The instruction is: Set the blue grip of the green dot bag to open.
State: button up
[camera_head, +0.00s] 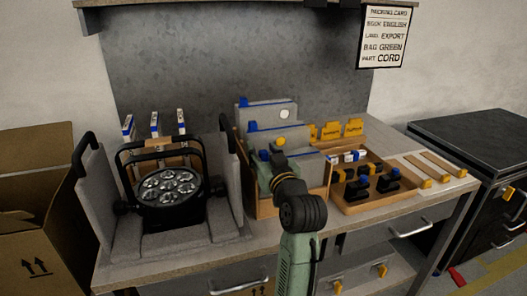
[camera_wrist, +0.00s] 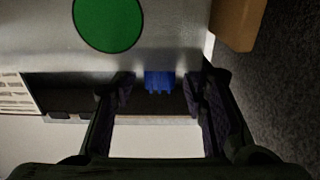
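The green dot bag fills the top of the wrist view as a pale grey face (camera_wrist: 185,25) with a large green dot. Its blue grip (camera_wrist: 160,80) shows at the bag's edge, between the fingers of my gripper (camera_wrist: 158,97). The fingers are apart, one on each side of the grip, with a gap visible on both sides. In the head view my gripper (camera_head: 279,168) is at the front bag (camera_head: 309,168) of the wooden rack and hides its dot. Whether the grip is set open or closed I cannot tell.
Behind stand a bag with a yellow dot (camera_head: 290,136) and one with a white dot (camera_head: 265,112). A black par can (camera_head: 168,188) sits in grey foam at left. A wooden tray (camera_head: 375,203) with black parts is at right. A packing card (camera_head: 384,37) hangs above.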

jog(key=shift+c, duration=0.2)
grip_shut()
dwell(0.6)
